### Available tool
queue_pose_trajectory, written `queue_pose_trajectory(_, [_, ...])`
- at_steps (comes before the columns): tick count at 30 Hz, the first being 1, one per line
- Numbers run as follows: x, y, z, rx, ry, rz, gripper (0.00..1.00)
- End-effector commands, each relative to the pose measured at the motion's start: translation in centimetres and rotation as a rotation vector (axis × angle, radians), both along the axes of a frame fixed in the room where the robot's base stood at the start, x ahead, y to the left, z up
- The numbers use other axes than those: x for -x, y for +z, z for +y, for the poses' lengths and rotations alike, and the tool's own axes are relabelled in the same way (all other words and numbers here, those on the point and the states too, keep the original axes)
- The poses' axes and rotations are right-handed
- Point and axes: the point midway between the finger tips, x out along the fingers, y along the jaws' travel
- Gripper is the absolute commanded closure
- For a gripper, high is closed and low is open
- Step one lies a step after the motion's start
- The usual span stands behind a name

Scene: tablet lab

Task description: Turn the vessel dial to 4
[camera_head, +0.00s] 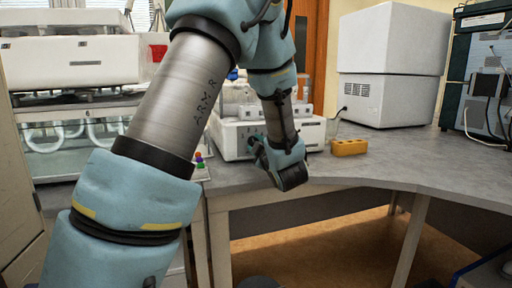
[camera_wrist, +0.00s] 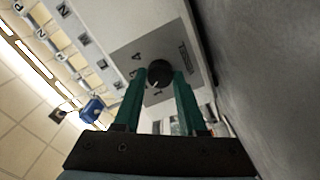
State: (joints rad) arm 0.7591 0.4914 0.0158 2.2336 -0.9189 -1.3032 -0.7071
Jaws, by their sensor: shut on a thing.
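The dial (camera_wrist: 158,73) is a small round black knob on a grey panel (camera_wrist: 122,58) of a white machine. In the wrist view its white mark (camera_wrist: 154,84) points down and slightly left, near a small mark at the panel's lower edge. A "4" (camera_wrist: 137,57) is printed to the upper left of the knob. My gripper (camera_wrist: 159,76) has its two green fingers on either side of the knob, shut on it. In the head view my gripper (camera_head: 257,146) is at the front of the white machine (camera_head: 231,130), and the dial is hidden there.
A yellow block (camera_head: 349,147) lies on the grey bench (camera_head: 375,165) to the right of the machine. A large white box unit (camera_head: 390,95) stands behind it. A glassware apparatus (camera_head: 70,135) is at the left. The bench front right is clear.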

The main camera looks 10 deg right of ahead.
Motion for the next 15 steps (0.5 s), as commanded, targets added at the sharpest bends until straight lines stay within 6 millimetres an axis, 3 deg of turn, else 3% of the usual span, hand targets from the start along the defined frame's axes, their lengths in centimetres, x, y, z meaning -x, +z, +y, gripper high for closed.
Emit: queue_pose_trajectory(15, [0.07, 0.01, -0.09, -0.488, -0.003, 0.066, 1.00])
